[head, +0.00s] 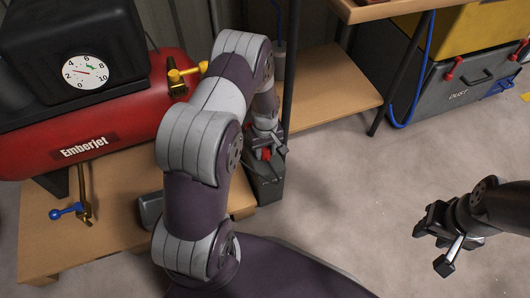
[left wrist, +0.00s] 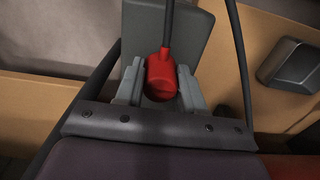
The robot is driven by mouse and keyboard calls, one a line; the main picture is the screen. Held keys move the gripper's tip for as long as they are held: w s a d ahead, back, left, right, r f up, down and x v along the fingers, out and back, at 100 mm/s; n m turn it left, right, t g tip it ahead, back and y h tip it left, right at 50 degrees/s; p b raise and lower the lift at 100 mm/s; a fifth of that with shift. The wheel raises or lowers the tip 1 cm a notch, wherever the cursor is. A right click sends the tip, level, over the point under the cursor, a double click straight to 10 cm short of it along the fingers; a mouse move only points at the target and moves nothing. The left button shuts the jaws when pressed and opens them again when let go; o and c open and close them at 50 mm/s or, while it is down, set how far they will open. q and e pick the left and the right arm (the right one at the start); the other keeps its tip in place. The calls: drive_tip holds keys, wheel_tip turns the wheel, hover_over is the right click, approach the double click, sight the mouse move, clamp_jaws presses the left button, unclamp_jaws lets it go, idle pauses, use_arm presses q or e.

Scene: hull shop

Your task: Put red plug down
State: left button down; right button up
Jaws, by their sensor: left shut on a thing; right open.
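The red plug (left wrist: 162,76) sits between the two grey fingers of my left gripper (left wrist: 161,88), with a dark cable running up from it. In the head view a small part of the red plug (head: 266,154) shows at my left gripper (head: 264,150), partly hidden by the fingers. The gripper is shut on the plug, just above a dark grey box (head: 266,188). I cannot tell whether the plug touches the box. My right gripper (head: 440,238) is open and empty over the bare floor at the right.
A red compressor tank (head: 110,135) with a gauge (head: 85,71) stands on a low wooden platform (head: 110,215) at the left. A wooden shelf (head: 330,90) with a dark post (head: 292,60) is behind the gripper. The middle floor is clear.

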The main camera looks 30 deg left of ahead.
use_arm(q)
drive_tip(key=shift+f, duration=0.15)
drive_tip(key=c, duration=0.7)
unclamp_jaws()
